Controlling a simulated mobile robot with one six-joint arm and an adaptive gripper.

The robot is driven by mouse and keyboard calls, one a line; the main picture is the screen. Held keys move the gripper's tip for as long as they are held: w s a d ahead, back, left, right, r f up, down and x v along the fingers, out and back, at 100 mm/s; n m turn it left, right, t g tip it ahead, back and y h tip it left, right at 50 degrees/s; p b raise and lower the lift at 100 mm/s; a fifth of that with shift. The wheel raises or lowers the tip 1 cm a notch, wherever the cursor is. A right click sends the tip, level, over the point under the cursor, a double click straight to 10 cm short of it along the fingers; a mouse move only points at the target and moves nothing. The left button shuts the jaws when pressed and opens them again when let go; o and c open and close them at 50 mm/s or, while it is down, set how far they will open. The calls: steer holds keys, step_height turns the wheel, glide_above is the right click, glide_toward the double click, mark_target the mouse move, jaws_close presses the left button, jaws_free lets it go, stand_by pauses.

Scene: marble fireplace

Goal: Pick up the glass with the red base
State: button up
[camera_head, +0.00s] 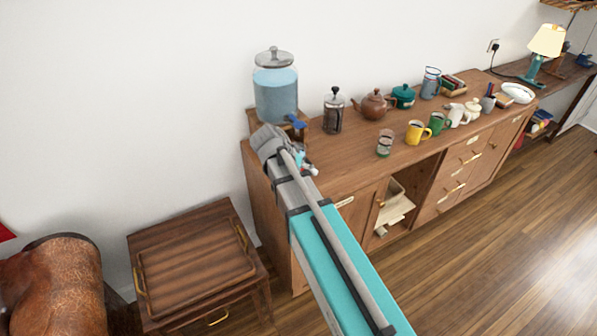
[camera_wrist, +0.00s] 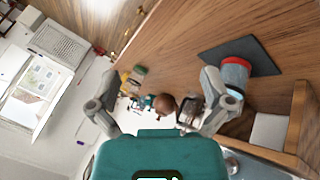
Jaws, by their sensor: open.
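A glass with a red base (camera_wrist: 236,64) shows in the wrist view at upper right, on a dark square mat (camera_wrist: 262,52). Its clear bluish body is partly hidden by the right finger of my gripper (camera_wrist: 160,88). The fingers are spread apart with nothing held between them, and the glass lies outside that gap, by the right finger. In the head view my gripper (camera_head: 303,163) is over the left end of the wooden cabinet (camera_head: 345,175). My arm hides most of that area there, so I cannot make out the glass clearly.
A blue water dispenser (camera_head: 276,95), a French press (camera_head: 333,112) and a brown teapot (camera_head: 374,105) stand along the wall. A greenish glass (camera_head: 384,144), a yellow mug (camera_head: 417,132) and a green mug (camera_head: 438,123) stand further right. A low wooden side table (camera_head: 195,262) is at left.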

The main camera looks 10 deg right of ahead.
steer(key=w+a+f+m+t+h+b, duration=0.1)
steer(key=w+a+m+t+h+b, duration=0.2)
steer(key=w+a+m+h+b, duration=0.3)
steer(key=w+a+m+b, duration=0.1)
steer(key=w+a+b, duration=0.3)
steer(key=w+a, duration=0.1)
steer(key=shift+w+f+m+t+h, duration=0.3)
steer(key=shift+w+m+t+h, duration=0.1)
steer(key=shift+w, duration=0.35)
steer(key=shift+b+x, duration=1.2)
steer(key=shift+x, duration=3.1)
steer(key=shift+f, duration=0.1)
